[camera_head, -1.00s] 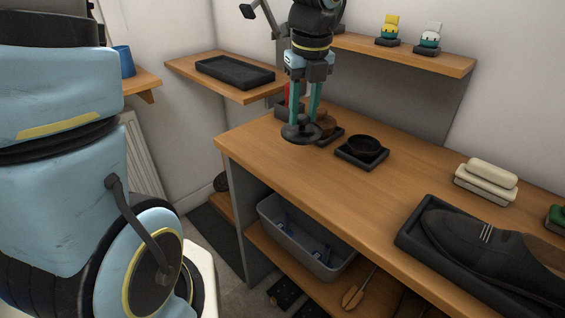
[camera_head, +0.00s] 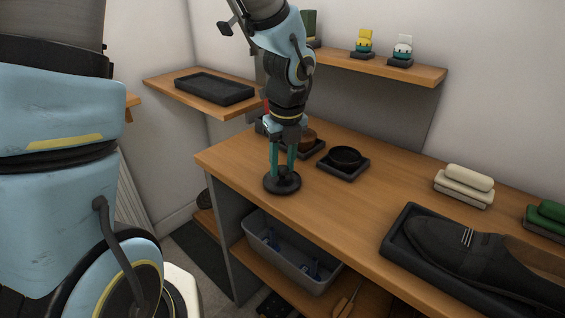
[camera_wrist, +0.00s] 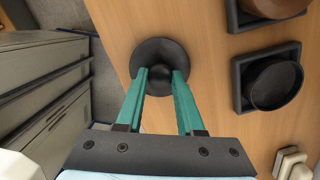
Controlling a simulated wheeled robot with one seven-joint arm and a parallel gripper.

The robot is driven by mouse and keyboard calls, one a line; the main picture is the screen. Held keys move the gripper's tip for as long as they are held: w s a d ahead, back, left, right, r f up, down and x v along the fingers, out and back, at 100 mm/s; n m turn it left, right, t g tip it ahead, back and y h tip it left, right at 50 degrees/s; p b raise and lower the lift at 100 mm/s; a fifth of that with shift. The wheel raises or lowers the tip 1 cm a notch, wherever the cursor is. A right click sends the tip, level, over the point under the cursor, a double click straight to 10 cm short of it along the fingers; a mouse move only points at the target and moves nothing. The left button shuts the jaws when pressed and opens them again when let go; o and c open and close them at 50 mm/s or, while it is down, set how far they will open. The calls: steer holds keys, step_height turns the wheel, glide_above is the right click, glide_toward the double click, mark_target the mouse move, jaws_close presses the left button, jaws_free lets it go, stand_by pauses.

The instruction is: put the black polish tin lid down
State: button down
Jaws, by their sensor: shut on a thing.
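The black polish tin lid (camera_head: 282,185) is a round dark disc with a knob on top. My gripper (camera_head: 283,174) points down with its teal fingers shut on the knob. The lid is level, at the left front part of the wooden bench, close to the front edge. I cannot tell whether it touches the wood or hangs just above it. In the wrist view the lid (camera_wrist: 153,52) lies between the fingertips over bare wood. The open black tin (camera_head: 345,155) sits in a square dark tray (camera_head: 343,171) to the right, apart from the lid.
A brown round thing (camera_head: 308,137) in another dark tray stands behind, partly hidden by my arm. A large tray with a black shoe (camera_head: 470,250) and cream brushes (camera_head: 464,185) are to the right. A grey bin (camera_head: 285,262) sits on the lower shelf. Wood around the lid is clear.

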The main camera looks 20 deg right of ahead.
mark_target(285, 182)
steer(key=c, duration=0.5)
jaws_free()
steer(key=shift+f, duration=0.1)
steer(key=r, duration=0.4)
steer(key=s+r, duration=0.1)
steer(key=r, duration=0.7)
steer(key=shift+s+r+p, duration=0.1)
steer(key=shift+s+p, duration=0.1)
steer(key=shift+p, duration=0.1)
steer(key=shift+w+a+f+n, duration=0.5)
steer(key=shift+a+f+n, duration=0.95)
steer(key=shift+a+n, duration=3.5)
steer(key=shift+w+a+f+n, duration=0.45)
steer(key=shift+a+f+n, duration=1.05)
steer(key=shift+a+n, duration=3.4)
steer(key=shift+w+a+f+n, duration=0.5)
steer(key=shift+a+f+n, duration=1.65)
steer(key=shift+n, duration=4.9)
steer(key=shift+a+r, duration=0.7)
